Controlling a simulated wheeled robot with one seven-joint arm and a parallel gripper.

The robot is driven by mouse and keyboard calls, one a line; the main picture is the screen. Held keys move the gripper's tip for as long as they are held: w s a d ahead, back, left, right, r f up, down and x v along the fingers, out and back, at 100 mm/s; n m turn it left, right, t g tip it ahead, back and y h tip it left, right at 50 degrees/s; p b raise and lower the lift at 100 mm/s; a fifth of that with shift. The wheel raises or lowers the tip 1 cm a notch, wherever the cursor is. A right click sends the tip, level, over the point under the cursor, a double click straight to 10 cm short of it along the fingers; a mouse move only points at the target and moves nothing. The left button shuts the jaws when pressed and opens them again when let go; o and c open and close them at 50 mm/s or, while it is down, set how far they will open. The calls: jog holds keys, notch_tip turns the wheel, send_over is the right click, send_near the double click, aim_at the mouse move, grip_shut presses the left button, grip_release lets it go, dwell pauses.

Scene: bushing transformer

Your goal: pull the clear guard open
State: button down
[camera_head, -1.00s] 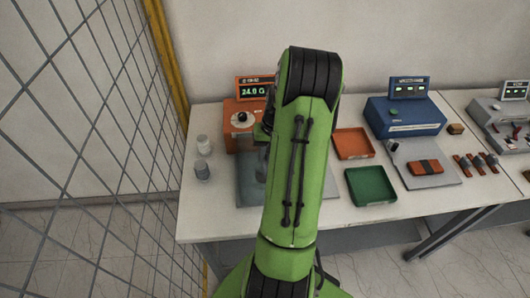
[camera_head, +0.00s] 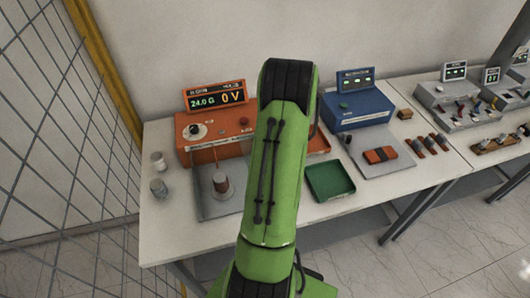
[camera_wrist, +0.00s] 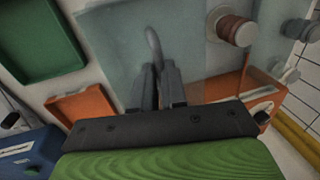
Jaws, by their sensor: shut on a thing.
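The clear guard (camera_wrist: 118,45) appears in the wrist view as a pale see-through panel; its exact edges are hard to make out. My gripper (camera_wrist: 157,78) is shut on the guard's slim grey curved handle (camera_wrist: 153,45). In the head view my green arm hides the gripper and handle. The reddish-brown bushing with a pale base (camera_head: 221,184) stands upright on a grey plate (camera_head: 212,208) in front of the orange tester (camera_head: 215,150). The bushing also shows at the upper right of the wrist view (camera_wrist: 236,30), apart from my fingers.
A green tray (camera_head: 330,181) lies right of my arm, with an orange tray (camera_head: 319,145) behind it. A blue instrument (camera_head: 357,114) stands farther right. Two small jars (camera_head: 158,174) stand at the left table end, near a mesh fence (camera_head: 60,120).

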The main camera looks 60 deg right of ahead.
jog(key=shift+w+a, duration=0.15)
jog(key=c, duration=1.2)
grip_release()
jog(key=shift+o, duration=0.2)
notch_tip(320, 180, up, 16)
jog(key=s+d+p, duration=0.1)
jog(key=s+d, duration=0.1)
jog(key=shift+s+f, duration=0.2)
